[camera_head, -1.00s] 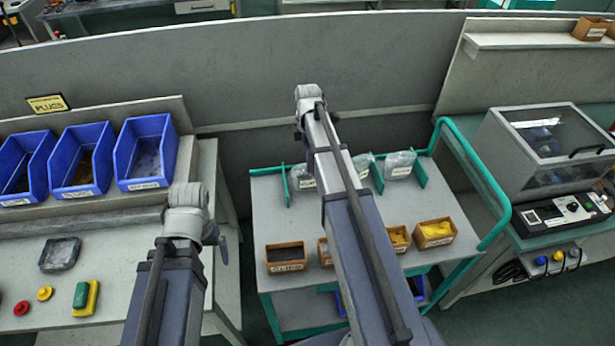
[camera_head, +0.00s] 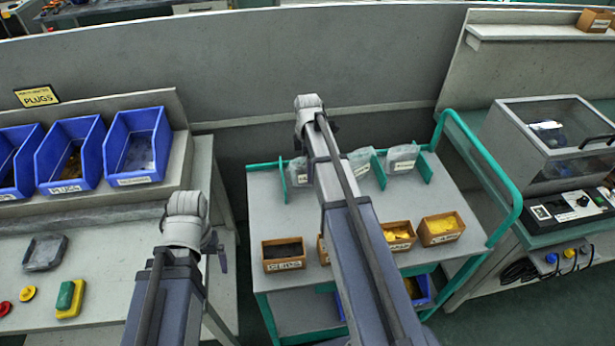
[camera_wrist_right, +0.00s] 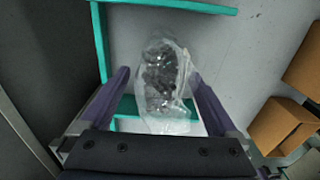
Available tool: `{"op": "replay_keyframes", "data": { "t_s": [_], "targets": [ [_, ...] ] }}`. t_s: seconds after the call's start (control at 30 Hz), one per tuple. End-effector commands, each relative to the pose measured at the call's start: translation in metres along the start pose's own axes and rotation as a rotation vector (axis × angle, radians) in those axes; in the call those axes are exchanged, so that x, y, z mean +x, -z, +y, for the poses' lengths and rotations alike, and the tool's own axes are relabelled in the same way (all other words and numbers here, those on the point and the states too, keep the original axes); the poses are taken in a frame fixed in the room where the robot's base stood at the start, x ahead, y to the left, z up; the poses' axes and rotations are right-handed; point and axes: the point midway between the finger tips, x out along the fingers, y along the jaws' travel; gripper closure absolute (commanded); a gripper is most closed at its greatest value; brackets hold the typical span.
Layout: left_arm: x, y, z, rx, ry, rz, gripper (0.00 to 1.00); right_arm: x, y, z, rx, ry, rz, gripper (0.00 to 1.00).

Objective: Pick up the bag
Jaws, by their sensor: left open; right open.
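Clear bags stand in a row at the back of the grey cart top (camera_head: 345,215): one at the left (camera_head: 298,170), partly hidden by my right arm, one in the middle (camera_head: 361,162), one at the right (camera_head: 402,158). In the right wrist view, a clear bag (camera_wrist_right: 162,80) with dark contents lies between the two fingers of my right gripper (camera_wrist_right: 160,88). The fingers are open, one on each side of it; I cannot tell whether they touch it. My left gripper (camera_head: 217,247) is open and empty, in front of the bench at the left.
Teal dividers (camera_head: 378,172) part the bags; one shows in the wrist view (camera_wrist_right: 100,45). Labelled brown bins (camera_head: 284,264) line the cart's front, and a teal rail (camera_head: 490,185) runs along its right. A grey wall (camera_head: 240,70) stands behind. Blue bins (camera_head: 137,150) are at left.

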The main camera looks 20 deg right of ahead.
Motion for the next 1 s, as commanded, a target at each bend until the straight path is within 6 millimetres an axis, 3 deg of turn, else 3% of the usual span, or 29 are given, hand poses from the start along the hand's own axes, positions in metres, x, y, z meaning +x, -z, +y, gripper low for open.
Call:
{"op": "replay_keyframes", "data": {
  "t_s": [0.03,0.1,0.37,1.0],
  "targets": [
    [0.0116,0.0007,0.0011,0.0,0.0,0.0,0.05,0.0117,0.0001,0.0004,0.0,0.0,0.0,0.05],
    [0.0151,0.0009,0.0014,0.0,0.0,0.0,0.05,0.0151,0.0001,0.0004,0.0,0.0,0.0,0.05],
    [0.0134,0.0008,0.0013,0.0,0.0,0.0,0.05,0.0135,0.0001,0.0005,0.0,0.0,0.0,0.05],
    [0.0135,0.0008,0.0013,0.0,0.0,0.0,0.05,0.0136,0.0001,0.0005,0.0,0.0,0.0,0.77]
  ]
}}
